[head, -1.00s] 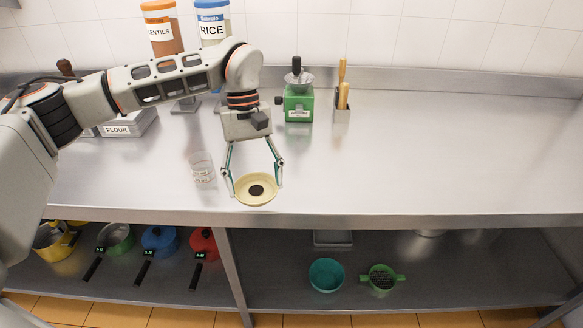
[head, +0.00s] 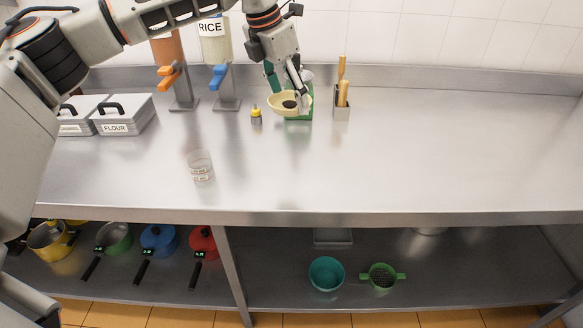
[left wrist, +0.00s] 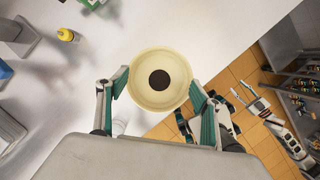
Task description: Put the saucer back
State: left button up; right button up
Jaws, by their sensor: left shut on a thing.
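The saucer (head: 277,101) is a shallow cream dish with a dark round centre. My left gripper (head: 289,97) is shut on the saucer and holds it above the counter, in front of the green grinder. In the left wrist view the saucer (left wrist: 160,62) sits between the two green-padded fingers of my left gripper (left wrist: 160,88), its dark centre facing the camera. My right gripper (left wrist: 252,100) shows small at the right of that view, away from the saucer, its fingers apart and empty.
The green grinder (head: 299,116) is partly hidden behind my left gripper. A utensil holder (head: 342,112) stands right of it, a small yellow-topped bottle (head: 256,116) left. A clear glass (head: 201,166) stands nearer the front. The right counter (head: 450,150) is clear.

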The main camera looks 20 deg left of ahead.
aim_at(293, 166)
pick_arm(q)
jog(key=shift+w+d+r+n, duration=0.1)
jog(key=shift+w+r+n, duration=0.3)
jog(key=shift+n, duration=0.3)
notch_tip(293, 166, down, 20)
jog(key=shift+r, duration=0.15)
jog(key=o, duration=1.3)
jog(key=v, duration=1.2)
